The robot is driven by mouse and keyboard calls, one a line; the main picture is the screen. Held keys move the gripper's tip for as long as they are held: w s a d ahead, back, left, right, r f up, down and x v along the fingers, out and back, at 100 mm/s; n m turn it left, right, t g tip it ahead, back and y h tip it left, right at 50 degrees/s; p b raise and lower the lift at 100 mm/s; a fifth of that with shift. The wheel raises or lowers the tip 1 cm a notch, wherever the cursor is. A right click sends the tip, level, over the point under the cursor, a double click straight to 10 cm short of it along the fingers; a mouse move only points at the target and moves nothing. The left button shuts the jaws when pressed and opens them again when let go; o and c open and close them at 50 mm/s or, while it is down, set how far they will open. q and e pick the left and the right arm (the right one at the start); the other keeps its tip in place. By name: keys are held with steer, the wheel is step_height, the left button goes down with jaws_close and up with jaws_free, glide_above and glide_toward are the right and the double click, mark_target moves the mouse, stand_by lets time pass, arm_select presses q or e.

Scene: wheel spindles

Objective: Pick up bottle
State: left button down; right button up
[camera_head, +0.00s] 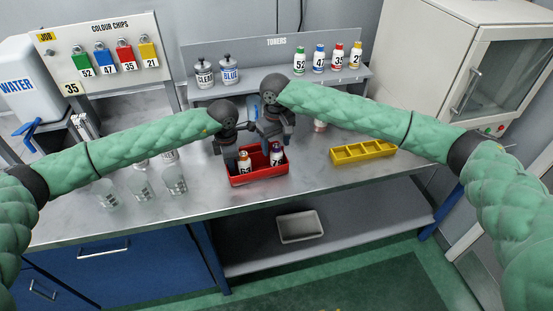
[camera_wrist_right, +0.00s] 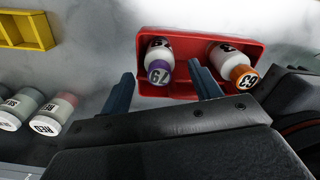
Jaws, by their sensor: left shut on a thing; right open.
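A red tray (camera_head: 262,180) stands on the bench and also shows in the right wrist view (camera_wrist_right: 182,35). In it are an orange-capped bottle (camera_head: 244,164) marked 63 and a purple-capped bottle (camera_head: 277,157). The wrist view shows the orange-capped bottle (camera_wrist_right: 230,62) at right and the purple-capped bottle (camera_wrist_right: 159,57) at left, both tilted in that picture. My left gripper (camera_head: 233,160) is shut on the orange-capped bottle; its fingertips are partly hidden.
A yellow compartment tray (camera_head: 362,153) lies to the right. Clear beakers (camera_head: 140,185) stand at left. Several toner bottles (camera_head: 319,58) and the CLEAR and BLUE jars (camera_head: 217,73) stand on the back shelf. The bench front by the red tray is free.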

step_height(320, 180, down, 4)
steer(key=shift+r, duration=0.25)
steer(key=shift+c, duration=0.4)
steer(key=c, duration=1)
steer(key=shift+c, duration=0.2)
steer(key=shift+r, duration=0.1)
step_height(320, 180, up, 18)
arm_select(q)
steer(key=c, duration=1.5)
jaws_free()
